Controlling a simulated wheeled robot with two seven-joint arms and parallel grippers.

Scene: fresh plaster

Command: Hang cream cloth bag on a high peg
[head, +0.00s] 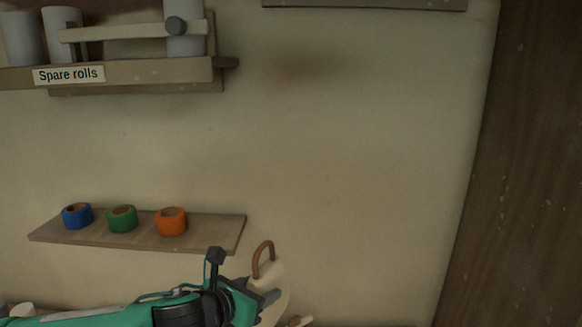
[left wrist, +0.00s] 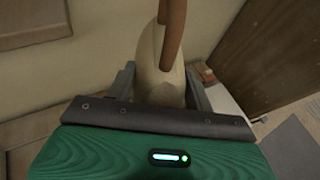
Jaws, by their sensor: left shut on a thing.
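The cream cloth bag (head: 279,283) is at the bottom centre of the head view, with its brown loop handle (head: 263,259) standing up. My left gripper (head: 266,298) is shut on the bag; the arm hides part of it. In the left wrist view the bag (left wrist: 158,75) sits between the two grey fingers, with the brown handle (left wrist: 172,30) rising above. I cannot surely pick out the high peg. My right gripper is not in view.
A shelf labelled "Spare rolls" (head: 140,73) holds pale rolls at the upper left. A lower shelf (head: 205,235) carries blue (head: 77,216), green (head: 122,219) and orange (head: 171,221) tape rolls, just left of the bag. The middle wall is bare. Dark wood (head: 525,170) stands at right.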

